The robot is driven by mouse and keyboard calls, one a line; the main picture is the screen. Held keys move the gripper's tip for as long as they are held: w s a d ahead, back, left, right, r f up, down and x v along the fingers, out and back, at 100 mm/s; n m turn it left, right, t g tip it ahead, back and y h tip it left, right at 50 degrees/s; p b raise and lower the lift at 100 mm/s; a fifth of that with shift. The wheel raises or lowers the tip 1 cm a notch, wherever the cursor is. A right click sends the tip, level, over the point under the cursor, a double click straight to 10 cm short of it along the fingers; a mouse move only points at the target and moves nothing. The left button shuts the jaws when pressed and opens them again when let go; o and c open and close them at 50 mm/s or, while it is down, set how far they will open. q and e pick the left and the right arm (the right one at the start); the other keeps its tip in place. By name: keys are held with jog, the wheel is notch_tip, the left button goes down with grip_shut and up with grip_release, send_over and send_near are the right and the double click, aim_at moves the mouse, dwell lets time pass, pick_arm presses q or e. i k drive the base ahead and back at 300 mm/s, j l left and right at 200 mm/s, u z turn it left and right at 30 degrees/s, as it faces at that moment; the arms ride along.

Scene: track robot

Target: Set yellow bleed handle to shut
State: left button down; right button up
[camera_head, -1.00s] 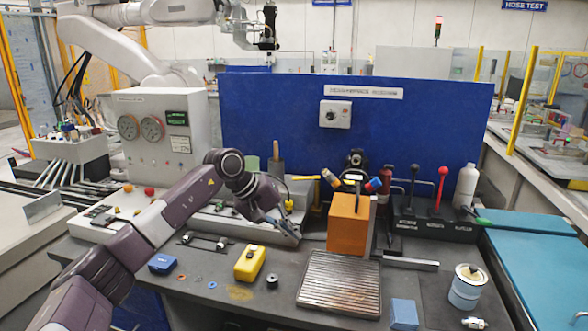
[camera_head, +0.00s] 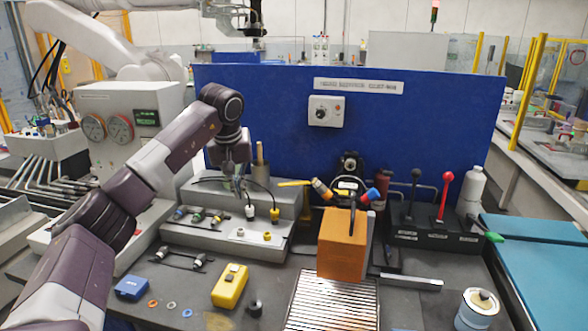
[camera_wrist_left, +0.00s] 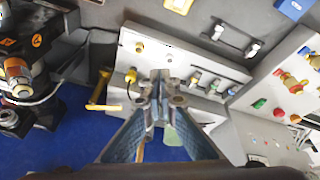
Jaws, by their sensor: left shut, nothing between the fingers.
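The yellow handle (camera_head: 294,183) shows in the head view as a thin bar, roughly level, left of a fitting with an orange collar. My left gripper (camera_head: 239,190) points down above the grey stepped block (camera_head: 220,235), left of the handle. Its fingers (camera_wrist_left: 161,82) are shut and empty. My right gripper is in neither view.
An orange box (camera_head: 341,243) stands in front of the dark fitting (camera_head: 349,168). A blue panel (camera_head: 260,110) rises behind.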

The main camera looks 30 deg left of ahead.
aim_at(306, 183)
jog(key=i, duration=0.9)
